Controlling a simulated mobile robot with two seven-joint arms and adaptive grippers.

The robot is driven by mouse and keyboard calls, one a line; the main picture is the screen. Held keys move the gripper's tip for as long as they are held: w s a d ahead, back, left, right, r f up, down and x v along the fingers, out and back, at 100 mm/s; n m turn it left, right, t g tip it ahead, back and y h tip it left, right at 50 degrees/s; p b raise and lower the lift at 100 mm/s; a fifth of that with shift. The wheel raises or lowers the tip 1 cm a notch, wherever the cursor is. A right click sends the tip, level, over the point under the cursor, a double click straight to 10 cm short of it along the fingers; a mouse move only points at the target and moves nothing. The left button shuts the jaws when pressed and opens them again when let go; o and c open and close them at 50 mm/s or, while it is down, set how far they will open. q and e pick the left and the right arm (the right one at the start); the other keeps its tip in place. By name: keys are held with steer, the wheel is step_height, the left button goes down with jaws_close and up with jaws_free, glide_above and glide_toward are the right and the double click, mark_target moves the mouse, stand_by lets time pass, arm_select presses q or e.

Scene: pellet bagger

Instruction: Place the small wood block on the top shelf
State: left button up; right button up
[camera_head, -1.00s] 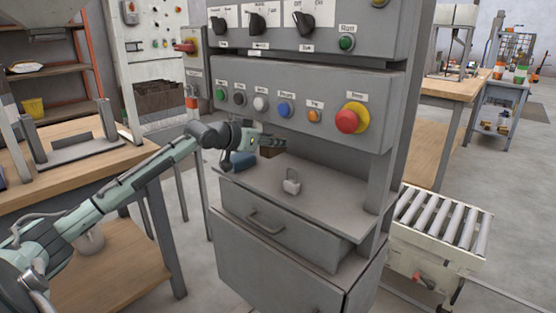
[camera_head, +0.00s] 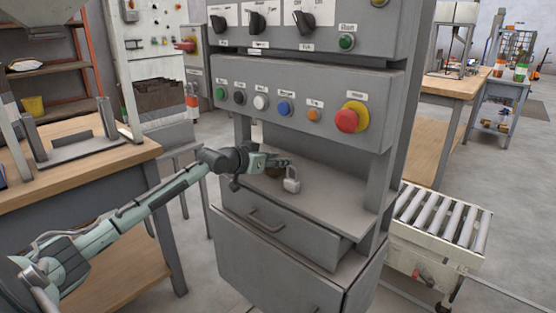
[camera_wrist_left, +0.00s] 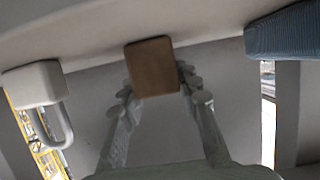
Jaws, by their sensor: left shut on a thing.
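The small wood block (camera_wrist_left: 152,66) is brown and sits between my left fingertips in the left wrist view. My left gripper (camera_head: 284,164) is shut on it, over the grey ledge (camera_head: 335,201) below the button panel. In the head view the block shows only as a small brown patch, mostly hidden by the gripper. I cannot tell whether it touches the ledge. A grey padlock (camera_head: 292,184) is close beside the gripper, and it also shows in the left wrist view (camera_wrist_left: 35,84). My right gripper is not in view.
A blue object (camera_wrist_left: 285,32) shows at the right of the left wrist view. The button panel (camera_head: 300,98) overhangs the ledge. Drawers (camera_head: 280,232) are below. A roller conveyor (camera_head: 440,222) is at right, and a wooden bench (camera_head: 80,150) at left.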

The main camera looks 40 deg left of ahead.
arm_select(q)
steer(key=shift+f, duration=0.1)
steer(key=o, duration=1.2)
steer(key=shift+c, duration=0.2)
steer(key=v, duration=1.2)
